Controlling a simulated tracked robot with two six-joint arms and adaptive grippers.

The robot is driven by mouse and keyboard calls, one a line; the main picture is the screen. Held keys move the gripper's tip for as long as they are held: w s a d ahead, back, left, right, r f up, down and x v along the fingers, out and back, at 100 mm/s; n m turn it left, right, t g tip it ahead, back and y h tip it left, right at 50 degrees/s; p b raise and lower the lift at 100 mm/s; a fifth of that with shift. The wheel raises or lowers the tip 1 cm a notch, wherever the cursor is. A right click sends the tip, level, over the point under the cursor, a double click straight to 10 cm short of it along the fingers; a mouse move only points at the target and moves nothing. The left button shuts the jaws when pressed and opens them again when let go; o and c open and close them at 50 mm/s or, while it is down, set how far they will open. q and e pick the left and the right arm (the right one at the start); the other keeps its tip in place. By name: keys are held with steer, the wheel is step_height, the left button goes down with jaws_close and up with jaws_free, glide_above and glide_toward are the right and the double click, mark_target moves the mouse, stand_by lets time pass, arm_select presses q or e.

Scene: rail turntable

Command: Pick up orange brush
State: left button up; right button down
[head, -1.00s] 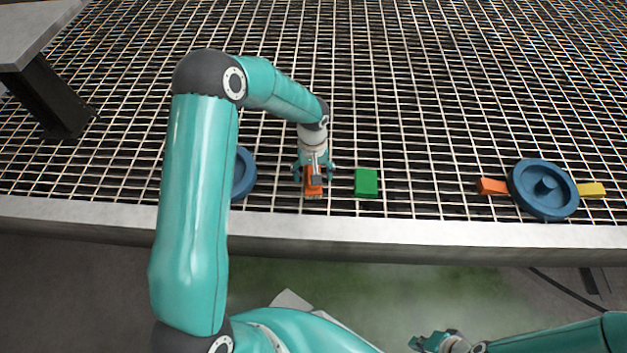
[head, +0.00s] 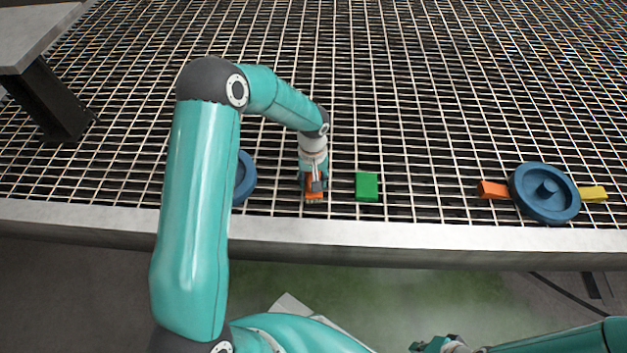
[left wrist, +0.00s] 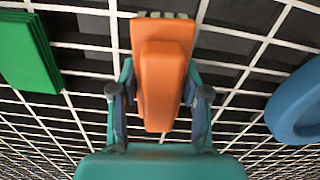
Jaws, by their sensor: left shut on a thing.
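The orange brush (head: 314,196) is at the near part of the grating, just left of the green block. My left gripper (head: 313,185) is above it, pointing down, with its fingers shut on the brush. In the left wrist view the orange brush (left wrist: 163,75) lies between the two fingers of my left gripper (left wrist: 160,98), one on each side, with pale bristles at its far end. Whether the brush still touches the grating is hard to tell. My right gripper (head: 432,345) is low at the bottom edge, away from the grating; its fingertips are partly cut off.
A green block (head: 367,186) lies right of the brush. A blue wheel (head: 244,178) is partly hidden behind my left arm. Another blue wheel (head: 545,205) sits at the right between an orange piece (head: 492,190) and a yellow piece (head: 594,194). A metal edge (head: 400,234) borders the grating.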

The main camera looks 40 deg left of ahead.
arm_select(q)
step_height(320, 180, up, 20)
steer(key=p, duration=0.6)
